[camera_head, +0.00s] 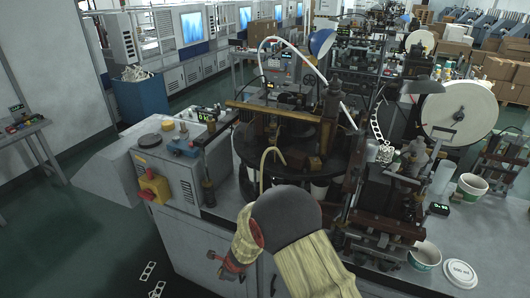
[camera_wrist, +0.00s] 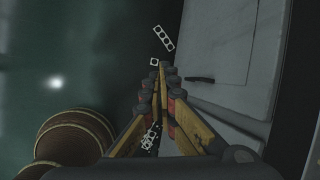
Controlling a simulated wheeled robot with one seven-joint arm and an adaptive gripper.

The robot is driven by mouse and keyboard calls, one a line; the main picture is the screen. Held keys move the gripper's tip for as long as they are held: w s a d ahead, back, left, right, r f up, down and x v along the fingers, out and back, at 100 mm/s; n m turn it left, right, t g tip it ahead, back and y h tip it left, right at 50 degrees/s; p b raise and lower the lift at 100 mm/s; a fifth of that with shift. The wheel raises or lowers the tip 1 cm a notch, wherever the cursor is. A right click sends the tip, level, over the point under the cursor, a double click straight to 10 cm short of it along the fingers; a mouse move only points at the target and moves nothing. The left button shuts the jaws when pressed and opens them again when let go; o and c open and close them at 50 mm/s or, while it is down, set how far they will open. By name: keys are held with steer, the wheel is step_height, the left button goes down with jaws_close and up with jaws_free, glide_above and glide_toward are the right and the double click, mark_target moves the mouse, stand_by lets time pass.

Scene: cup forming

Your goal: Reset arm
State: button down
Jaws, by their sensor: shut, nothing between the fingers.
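My gripper (camera_head: 228,268) hangs low in the head view, below my bent, cloth-covered arm, in front of the grey machine cabinet. In the wrist view my gripper (camera_wrist: 162,70) points along the cabinet's side with its two yellow-and-dark fingers brought together at the tips. It is shut and holds nothing. In the head view its fingertips are small and hard to make out.
The grey cabinet (camera_head: 180,232) stands close to my gripper; its pale side (camera_wrist: 225,60) fills the wrist view's right. A cup-forming machine (camera_head: 290,150), a white bucket (camera_head: 424,256) and a round lid (camera_head: 460,273) are on top. Green floor (camera_head: 60,235) is open at left.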

steer(key=s+d+r+n+g+b, duration=0.1)
steer(key=s+d+r+n, duration=0.3)
steer(key=s+r+n, duration=0.3)
steer(key=s+d+r+n+g+b, duration=0.2)
steer(key=s+d+r+n, duration=0.25)
steer(key=r+n, duration=0.35)
steer(key=s+d+r+n+t+h+b, duration=0.1)
steer(key=s+d+r+t+b, duration=0.1)
steer(key=s+d+r, duration=0.3)
steer(key=s+d+r+n+t+h+b, duration=0.1)
steer(key=s+d+r, duration=0.4)
steer(key=d, duration=0.7)
steer(key=s+d+r+n+t+h+b, duration=0.2)
steer(key=s+d+r+n+b, duration=0.1)
steer(key=d, duration=0.6)
steer(key=s+r+b, duration=0.1)
steer(key=s+r, duration=0.1)
steer(key=s, duration=0.1)
steer(key=shift+d+t, duration=0.2)
steer(key=shift+t, duration=0.1)
steer(key=shift+r, duration=0.1)
